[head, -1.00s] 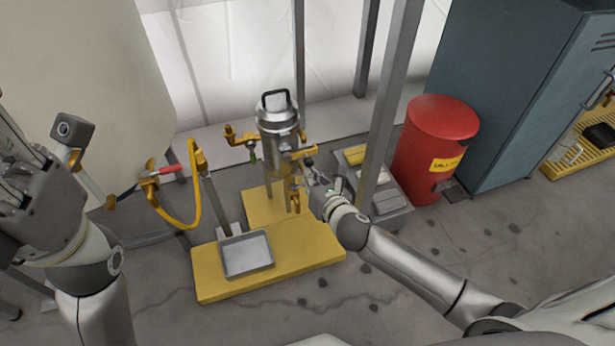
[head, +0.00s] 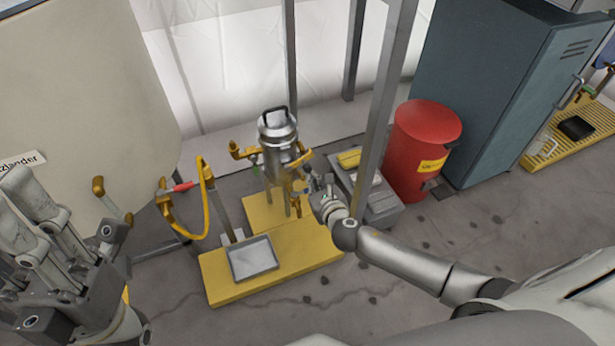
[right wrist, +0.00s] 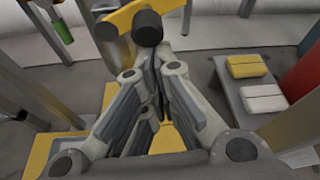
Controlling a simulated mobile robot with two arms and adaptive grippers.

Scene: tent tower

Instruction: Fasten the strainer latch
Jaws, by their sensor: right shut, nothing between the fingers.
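The strainer (head: 277,140) is a silver upright cylinder with a black handle on its lid, standing over a yellow base. A yellow lever (head: 296,162) sticks out on its right side; I cannot tell whether this is the latch. In the right wrist view a yellow bar (right wrist: 122,18) with dark round ends sits just beyond my fingertips. My right gripper (head: 313,184) is shut and empty, just right of the strainer and below the lever; its fingertips also show in the right wrist view (right wrist: 155,62). My left gripper (head: 32,205) is at the far left, well away from the strainer; its opening is unclear.
A grey tray (head: 252,258) lies on the yellow base (head: 215,283). A grey post (head: 385,110) stands right of the strainer, with a low grey bench (head: 383,208), red drum (head: 425,150) and blue cabinet (head: 490,95) beyond.

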